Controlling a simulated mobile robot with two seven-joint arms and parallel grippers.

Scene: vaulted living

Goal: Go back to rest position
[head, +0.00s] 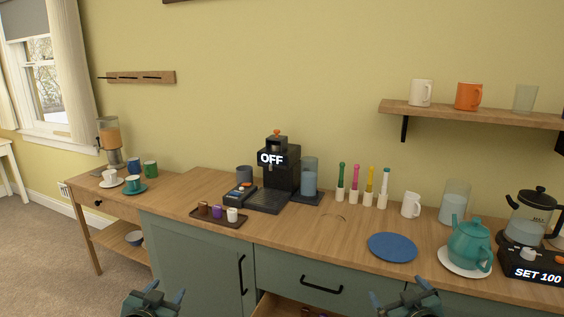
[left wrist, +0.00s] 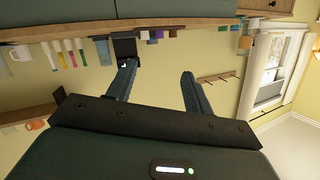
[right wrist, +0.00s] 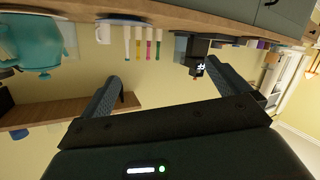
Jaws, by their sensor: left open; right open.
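My left gripper (head: 155,297) is low in the head view, in front of the green cabinet, open and empty. In the left wrist view its two fingers (left wrist: 158,88) stand apart with nothing between them. My right gripper (head: 405,299) is low in the head view, in front of the counter and drawer, open and empty. In the right wrist view its fingers (right wrist: 160,88) are also apart with nothing between them. Both grippers are clear of the counter objects.
The wooden counter (head: 310,233) holds a black coffee machine (head: 282,178) reading OFF, a capsule tray (head: 218,222), a blue plate (head: 392,247), a teal teapot (head: 468,243) and a kettle base (head: 530,262) reading SET 100. An open drawer (head: 272,307) juts out between my grippers. A wall shelf (head: 450,108) holds cups.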

